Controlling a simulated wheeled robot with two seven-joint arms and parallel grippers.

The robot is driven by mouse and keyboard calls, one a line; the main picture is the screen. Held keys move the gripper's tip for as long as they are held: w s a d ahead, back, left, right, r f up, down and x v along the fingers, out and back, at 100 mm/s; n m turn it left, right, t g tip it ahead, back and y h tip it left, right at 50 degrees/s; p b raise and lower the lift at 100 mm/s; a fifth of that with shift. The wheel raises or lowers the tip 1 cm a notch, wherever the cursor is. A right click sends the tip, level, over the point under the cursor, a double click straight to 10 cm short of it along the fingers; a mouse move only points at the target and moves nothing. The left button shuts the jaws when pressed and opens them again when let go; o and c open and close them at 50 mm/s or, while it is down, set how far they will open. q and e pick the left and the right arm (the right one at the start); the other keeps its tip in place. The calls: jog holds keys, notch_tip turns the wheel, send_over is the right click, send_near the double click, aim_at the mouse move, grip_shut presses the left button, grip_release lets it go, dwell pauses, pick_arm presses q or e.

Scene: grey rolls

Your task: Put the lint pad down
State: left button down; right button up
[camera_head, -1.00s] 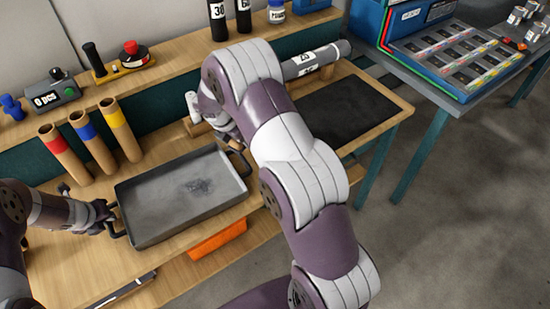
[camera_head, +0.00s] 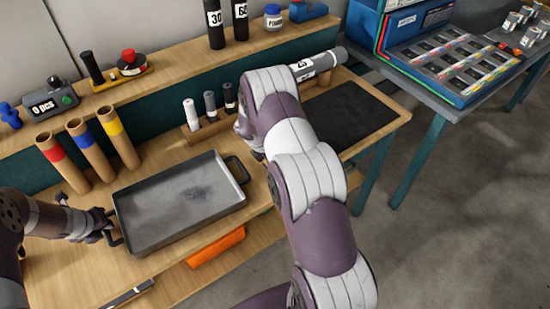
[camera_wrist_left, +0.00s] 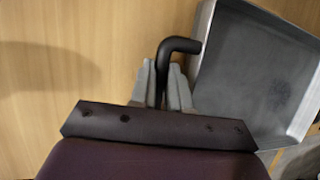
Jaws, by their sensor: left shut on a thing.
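I cannot pick out a lint pad in any view. A grey metal tray (camera_head: 165,215) with a dark smudge on its floor rests on the wooden bench. My left gripper (camera_head: 108,226) is at its left handle. In the left wrist view, my left gripper (camera_wrist_left: 164,88) is shut on that black handle (camera_wrist_left: 180,45), with the tray (camera_wrist_left: 205,60) beside it. The tray's right handle (camera_head: 238,169) is free. My right arm crosses the middle of the head view, and its gripper is hidden behind its own links.
Red, blue and yellow banded tubes (camera_head: 105,145) stand behind the tray. A wooden rack (camera_head: 205,132) holds small rolls to their right. A dark mat (camera_head: 345,117) lies at the bench's right end. An orange bin (camera_head: 217,247) sits below the front edge.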

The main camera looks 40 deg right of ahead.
jog(key=shift+s+a+f, duration=0.1)
jog(key=shift+f, duration=0.25)
